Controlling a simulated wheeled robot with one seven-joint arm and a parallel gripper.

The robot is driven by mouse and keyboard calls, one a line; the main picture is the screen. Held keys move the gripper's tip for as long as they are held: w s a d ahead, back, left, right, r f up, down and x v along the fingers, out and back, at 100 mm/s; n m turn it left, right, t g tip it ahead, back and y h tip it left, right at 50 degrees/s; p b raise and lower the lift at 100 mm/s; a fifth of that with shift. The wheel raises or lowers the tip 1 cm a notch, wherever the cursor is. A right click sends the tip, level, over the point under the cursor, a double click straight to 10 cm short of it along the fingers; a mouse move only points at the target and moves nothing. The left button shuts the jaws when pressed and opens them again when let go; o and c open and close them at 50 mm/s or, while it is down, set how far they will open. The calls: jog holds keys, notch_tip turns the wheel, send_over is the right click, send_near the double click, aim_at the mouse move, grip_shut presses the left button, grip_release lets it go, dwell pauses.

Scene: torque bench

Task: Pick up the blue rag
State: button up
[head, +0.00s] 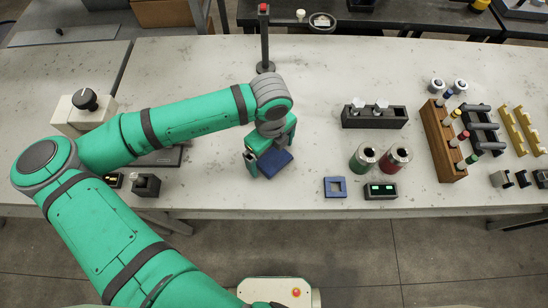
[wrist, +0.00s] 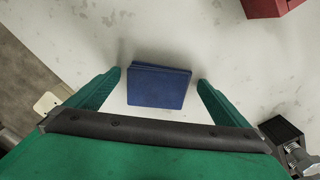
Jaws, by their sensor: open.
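The blue rag (wrist: 157,88) is a flat, folded dark-blue square lying on the pale bench. In the wrist view it sits between and just beyond the tips of my open fingers, with a gap on each side. In the head view the rag (head: 275,163) lies near the front edge of the bench, partly covered by my gripper (head: 251,160). My gripper is above the rag, pointing down, and empty; in the wrist view its green fingers (wrist: 158,82) stand to the left and right of the rag.
A dark post with a red top (head: 264,40) stands behind my wrist. A blue square frame (head: 335,187), a green-lit display box (head: 380,190) and green and red cans (head: 363,160) stand to the right.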

jog(key=c, duration=1.2)
jog(key=shift+r, duration=0.15)
